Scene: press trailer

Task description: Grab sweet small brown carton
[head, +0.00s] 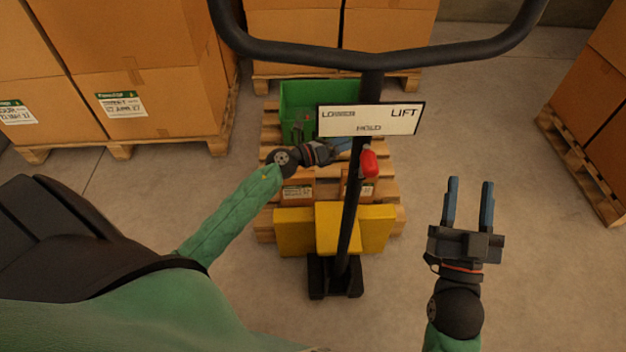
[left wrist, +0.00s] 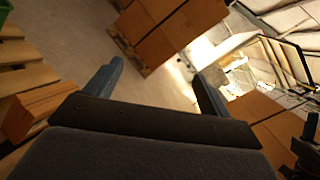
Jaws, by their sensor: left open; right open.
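Two small brown cartons with white labels sit on the wooden pallet (head: 385,163) in the head view. One carton (head: 298,190) is below my left wrist, and the other carton (head: 350,190) is partly hidden by the black handle post. My left gripper (head: 345,145) is above the pallet, pointing right, partly behind the post and sign. In the left wrist view my left gripper (left wrist: 155,78) is open with nothing between its fingers. A brown block-like thing (left wrist: 45,105) at its left edge may be a carton. My right gripper (head: 470,195) is open and empty over bare floor.
A green crate (head: 300,92) stands on the far part of the pallet. The yellow pallet jack (head: 295,232), its black handle (head: 300,55) and sign (head: 370,119) stand in front. Large stacked boxes (head: 130,60) are at left, back and right.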

